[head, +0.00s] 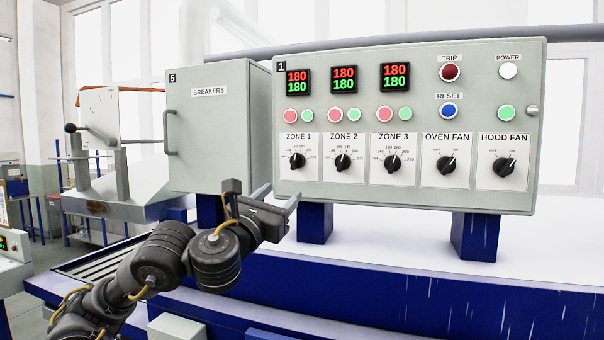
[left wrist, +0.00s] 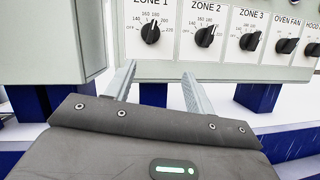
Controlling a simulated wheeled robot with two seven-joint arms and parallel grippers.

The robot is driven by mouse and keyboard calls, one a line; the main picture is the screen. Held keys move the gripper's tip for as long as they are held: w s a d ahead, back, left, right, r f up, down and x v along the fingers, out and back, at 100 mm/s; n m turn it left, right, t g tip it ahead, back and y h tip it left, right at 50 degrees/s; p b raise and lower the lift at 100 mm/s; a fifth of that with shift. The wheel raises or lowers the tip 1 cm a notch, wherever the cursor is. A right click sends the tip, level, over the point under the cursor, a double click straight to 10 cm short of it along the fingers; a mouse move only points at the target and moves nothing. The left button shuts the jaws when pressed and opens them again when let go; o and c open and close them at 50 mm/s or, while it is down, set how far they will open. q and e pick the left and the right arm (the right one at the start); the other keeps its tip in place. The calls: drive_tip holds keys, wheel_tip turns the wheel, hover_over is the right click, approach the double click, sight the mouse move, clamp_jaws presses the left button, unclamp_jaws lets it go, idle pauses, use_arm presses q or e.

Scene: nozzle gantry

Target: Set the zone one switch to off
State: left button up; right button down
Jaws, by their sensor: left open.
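The zone one switch (head: 297,161) is a black rotary knob on a white ZONE 1 plate, leftmost in the row on the grey control panel (head: 430,203). It also shows in the left wrist view (left wrist: 151,33), top centre-left. Its pointer looks roughly upright, away from the dial's lower left; the exact setting is too small to read. My left gripper (head: 284,193) is open and empty, just below the panel's lower left. In the left wrist view its two fingers (left wrist: 158,74) stand apart below the zone one knob, not touching it. My right gripper is not in view.
The zone two knob (head: 342,162) and zone three knob (head: 392,163) are close on the right, then two fan knobs. Buttons and displays sit above. A grey breakers box (head: 215,130) stands left. Blue posts (head: 315,224) support the panel.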

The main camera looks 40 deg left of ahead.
sight(294, 162)
use_arm(q)
drive_tip(key=shift+m, duration=0.4)
drive_tip(key=w+a+r, duration=0.1)
drive_tip(key=w+r, duration=0.1)
drive_tip(key=w+a+r+b, duration=0.1)
drive_tip(key=w, duration=0.2)
drive_tip(key=w+a+r+b, duration=0.1)
drive_tip(key=w+r, duration=0.1)
drive_tip(key=shift+w+r, duration=0.35)
drive_tip(key=shift+x, duration=0.8)
drive_tip(key=shift+a, duration=0.1)
drive_tip(key=c, duration=1)
drive_tip(key=shift+o, duration=0.2)
